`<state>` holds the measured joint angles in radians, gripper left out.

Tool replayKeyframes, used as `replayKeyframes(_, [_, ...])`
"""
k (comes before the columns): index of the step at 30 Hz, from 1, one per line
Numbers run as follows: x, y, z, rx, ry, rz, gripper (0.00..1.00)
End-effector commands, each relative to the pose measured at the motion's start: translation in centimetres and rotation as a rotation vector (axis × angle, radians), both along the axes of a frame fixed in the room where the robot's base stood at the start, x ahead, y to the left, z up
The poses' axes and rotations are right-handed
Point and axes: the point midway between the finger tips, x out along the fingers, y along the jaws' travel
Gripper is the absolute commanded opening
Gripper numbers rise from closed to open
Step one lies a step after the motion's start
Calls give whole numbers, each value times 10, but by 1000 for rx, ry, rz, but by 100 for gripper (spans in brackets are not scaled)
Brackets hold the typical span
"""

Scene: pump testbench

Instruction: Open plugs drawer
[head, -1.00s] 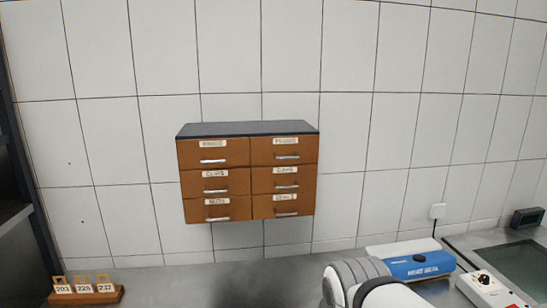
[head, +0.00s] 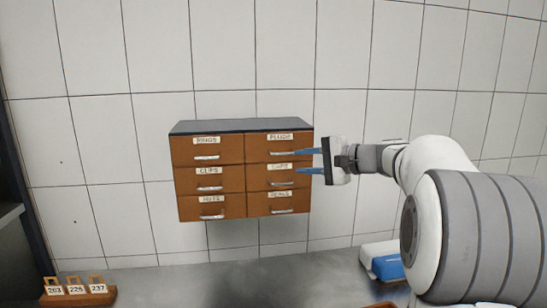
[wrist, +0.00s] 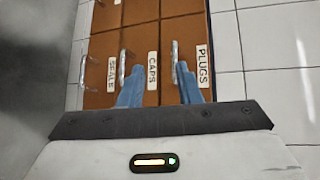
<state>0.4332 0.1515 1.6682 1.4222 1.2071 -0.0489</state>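The plugs drawer (head: 258,149) is the top right drawer of a brown wall cabinet with a dark top. It looks shut, with a silver bar handle (head: 284,153) under its PLUGS label. My gripper (head: 297,161) is in front of the cabinet's right column, its two blue fingers apart and nothing between them. In the wrist view, the plugs drawer's label (wrist: 203,66) and handle (wrist: 174,58) show on the right. One fingertip appears beside the plugs handle, the other beside the caps handle (wrist: 122,66). I cannot tell whether either touches.
The caps drawer (head: 256,181) is just below, the seals drawer under it, and the rings drawer (head: 185,150) to the left. A wooden rack (head: 80,298) with numbered tags stands on the bench at lower left. A blue and white device (head: 388,267) is partly hidden by my arm.

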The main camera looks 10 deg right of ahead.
Motion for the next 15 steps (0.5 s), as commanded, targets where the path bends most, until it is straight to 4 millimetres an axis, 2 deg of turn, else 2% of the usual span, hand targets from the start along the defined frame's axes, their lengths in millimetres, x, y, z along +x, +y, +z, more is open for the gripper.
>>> replayKeyframes(2, [9,-10,7,40,-23,-17,31])
replayKeyframes(5, [17,-11,12,62,-35,-22,31])
replayKeyframes(15, [52,27,5,61,-34,-20,31])
